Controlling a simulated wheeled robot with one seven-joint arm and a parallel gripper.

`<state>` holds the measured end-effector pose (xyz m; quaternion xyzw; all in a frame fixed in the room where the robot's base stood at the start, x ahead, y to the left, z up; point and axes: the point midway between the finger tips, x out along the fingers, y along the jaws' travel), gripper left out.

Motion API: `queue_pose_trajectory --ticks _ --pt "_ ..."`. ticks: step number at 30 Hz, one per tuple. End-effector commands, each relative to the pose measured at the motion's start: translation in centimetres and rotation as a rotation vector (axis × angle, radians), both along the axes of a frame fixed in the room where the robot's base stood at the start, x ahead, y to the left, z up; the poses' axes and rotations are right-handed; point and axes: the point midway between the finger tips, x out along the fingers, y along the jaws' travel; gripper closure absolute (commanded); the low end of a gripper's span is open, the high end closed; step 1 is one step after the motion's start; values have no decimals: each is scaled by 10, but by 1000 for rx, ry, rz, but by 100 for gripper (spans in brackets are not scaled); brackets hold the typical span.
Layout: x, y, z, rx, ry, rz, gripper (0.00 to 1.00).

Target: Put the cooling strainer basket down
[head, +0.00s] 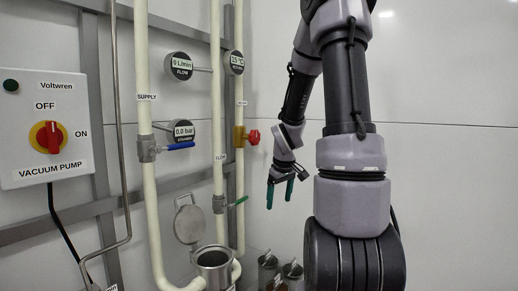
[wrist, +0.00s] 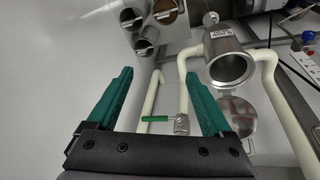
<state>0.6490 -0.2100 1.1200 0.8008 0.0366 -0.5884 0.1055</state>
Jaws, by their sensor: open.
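My gripper (head: 279,196) is open and empty, with two green fingers pointing down. In the wrist view its fingers (wrist: 158,98) are spread with nothing between them. Metal cylinders with bar handles, which look like strainer baskets, stand at the lower edge of the head view, one of them (head: 268,268) left of another (head: 292,270). In the wrist view several round ones (wrist: 143,46) sit in a grey holder at the top. Which is the cooling basket I cannot tell. The open metal strainer housing (head: 213,258) also shows in the wrist view (wrist: 229,68); no basket is visible inside.
The round lid (head: 188,221) hangs open behind the housing. Cream pipes (head: 150,200) with a blue-handled valve (head: 178,146), a green-handled valve (head: 238,200) and a red knob (head: 252,137) stand left of my gripper. A vacuum pump switch box (head: 48,130) is at far left.

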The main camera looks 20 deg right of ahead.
Motion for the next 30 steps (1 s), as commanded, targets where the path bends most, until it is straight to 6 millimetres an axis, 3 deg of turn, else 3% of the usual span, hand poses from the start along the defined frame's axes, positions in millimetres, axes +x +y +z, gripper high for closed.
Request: queue_pose_trajectory --ticks 1,6,15,22,30 --pt "-6 13 25 -3 -28 -33 15" --pt "-38 51 90 49 -105 -169 15" --pt "-118 118 175 272 -235 -369 15" --pt "-168 147 203 444 -264 -445 15" --pt "-180 153 207 488 -263 -463 15"
